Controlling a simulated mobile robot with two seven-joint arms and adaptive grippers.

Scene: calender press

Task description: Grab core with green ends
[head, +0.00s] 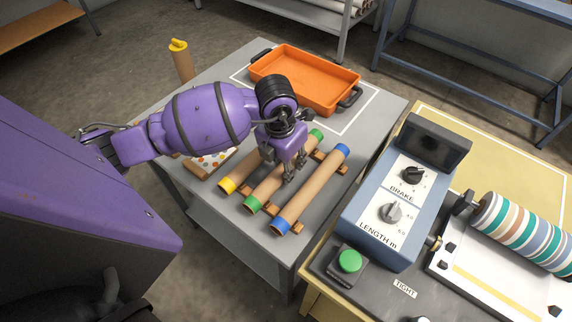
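The cardboard core with green ends (267,188) lies in the middle of a wooden rack (332,168) on the grey table. A core with yellow ends (242,172) lies to its left and a core with blue ends (312,190) to its right. My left gripper (284,169) points down over the middle of the green-ended core, with its fingers apart around it. I cannot tell whether the fingers press on the core. The gripper hides part of the green-ended core and the far end of the yellow-ended one. My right gripper is not in view.
An orange tray (305,92) with black handles stands at the back of the table (215,75). The blue control box (391,205) and a striped roll (525,235) stand on the right, close to the blue-ended core.

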